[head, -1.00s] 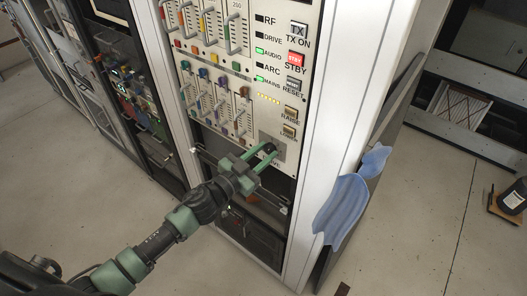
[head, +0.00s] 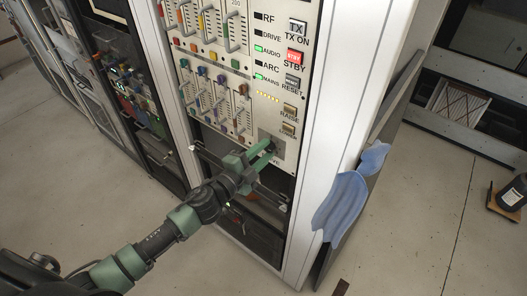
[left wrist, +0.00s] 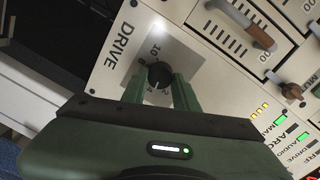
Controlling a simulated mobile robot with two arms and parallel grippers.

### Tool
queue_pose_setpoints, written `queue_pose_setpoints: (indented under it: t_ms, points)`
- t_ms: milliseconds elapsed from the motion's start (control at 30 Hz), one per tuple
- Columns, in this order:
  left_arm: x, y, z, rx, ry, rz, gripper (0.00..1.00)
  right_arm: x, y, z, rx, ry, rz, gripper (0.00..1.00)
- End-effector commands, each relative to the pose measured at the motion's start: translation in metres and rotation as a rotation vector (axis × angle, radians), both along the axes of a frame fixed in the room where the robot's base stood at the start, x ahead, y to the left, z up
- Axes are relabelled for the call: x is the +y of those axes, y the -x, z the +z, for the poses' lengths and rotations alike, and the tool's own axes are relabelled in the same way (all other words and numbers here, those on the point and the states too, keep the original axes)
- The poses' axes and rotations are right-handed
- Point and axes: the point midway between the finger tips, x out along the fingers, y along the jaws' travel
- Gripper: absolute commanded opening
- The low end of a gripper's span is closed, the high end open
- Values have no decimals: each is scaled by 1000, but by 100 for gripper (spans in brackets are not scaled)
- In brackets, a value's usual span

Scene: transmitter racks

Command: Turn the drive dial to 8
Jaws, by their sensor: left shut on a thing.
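The drive dial (left wrist: 159,75) is a small black round knob on a grey square plate (left wrist: 165,55) marked DRIVE. My left gripper (head: 269,147), with green fingers, is shut on the dial. Its fingers (left wrist: 160,92) lie on either side of the knob. In the head view the gripper largely hides the dial, leaving part of the grey plate (head: 277,139) in sight. My right gripper is not in view.
Above the dial are the RAISE button (head: 290,111), the red STBY button (head: 296,56) and several coloured sliders. A blue cloth (head: 342,207) hangs on a panel at the rack's right side. Open floor (head: 430,220) lies to the right.

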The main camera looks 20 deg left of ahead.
Motion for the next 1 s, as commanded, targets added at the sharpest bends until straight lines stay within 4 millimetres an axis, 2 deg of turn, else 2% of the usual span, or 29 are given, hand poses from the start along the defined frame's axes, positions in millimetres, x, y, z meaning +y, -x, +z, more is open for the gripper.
queue_pose_setpoints:
  t_ms: [1000]
  points:
    - [-2,1,-5,-329,-907,-3,0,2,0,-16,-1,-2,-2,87]
